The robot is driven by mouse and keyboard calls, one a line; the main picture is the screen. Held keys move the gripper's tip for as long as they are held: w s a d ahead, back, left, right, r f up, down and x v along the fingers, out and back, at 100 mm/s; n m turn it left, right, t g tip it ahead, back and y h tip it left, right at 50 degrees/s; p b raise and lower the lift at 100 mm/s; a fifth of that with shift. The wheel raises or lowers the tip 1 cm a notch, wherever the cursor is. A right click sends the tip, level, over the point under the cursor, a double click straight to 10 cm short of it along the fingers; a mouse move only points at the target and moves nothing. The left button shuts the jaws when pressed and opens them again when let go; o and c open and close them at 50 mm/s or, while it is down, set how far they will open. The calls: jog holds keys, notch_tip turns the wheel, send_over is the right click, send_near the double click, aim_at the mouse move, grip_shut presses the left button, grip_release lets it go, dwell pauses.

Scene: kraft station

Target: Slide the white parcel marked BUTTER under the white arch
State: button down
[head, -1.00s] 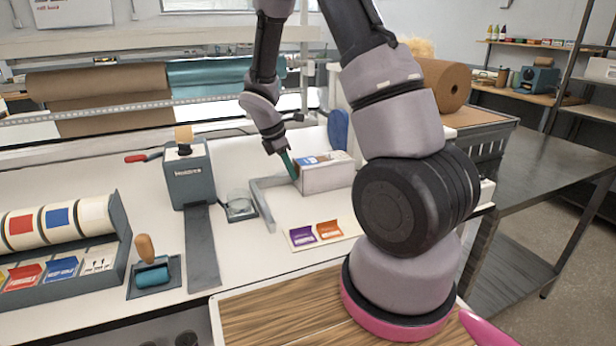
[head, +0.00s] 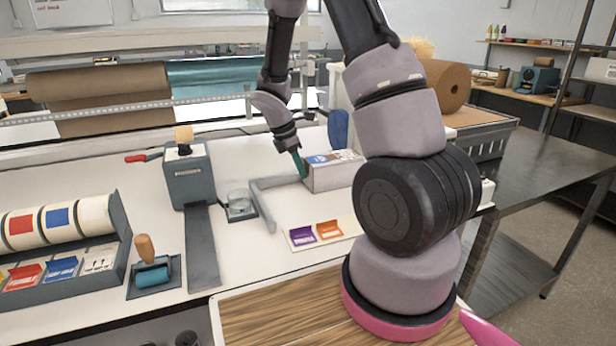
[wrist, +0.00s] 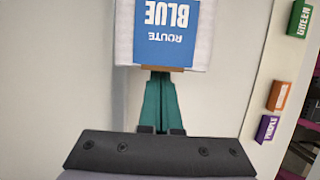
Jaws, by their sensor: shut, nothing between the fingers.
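A white box-shaped parcel (head: 335,178) lies on the white table, partly hidden by my arm. In the wrist view the parcel (wrist: 205,42) has a blue label reading ROUTE BLUE, upside down; no BUTTER marking is readable. My gripper (head: 301,166) has green fingers, shut and empty, at the parcel's left end. In the wrist view the fingertips (wrist: 159,76) meet the parcel's near edge, seemingly touching it. A white upright (head: 335,88) behind my arm may be part of the arch; its opening is hidden, and I cannot tell its distance from the parcel.
A grey angled rail (head: 264,207) lies left of the parcel. Purple (head: 302,237) and orange (head: 329,231) cards lie in front. Tags reading GREEN (wrist: 301,18), ORANGE (wrist: 279,96) and PURPLE (wrist: 267,129) line the right. A grey dispenser (head: 187,175) stands farther left.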

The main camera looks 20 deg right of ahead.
aim_at(331, 157)
jog(key=shift+d, duration=0.7)
jog(key=shift+d, duration=1.55)
jog(key=shift+d, duration=1.3)
jog(key=shift+d, duration=1.6)
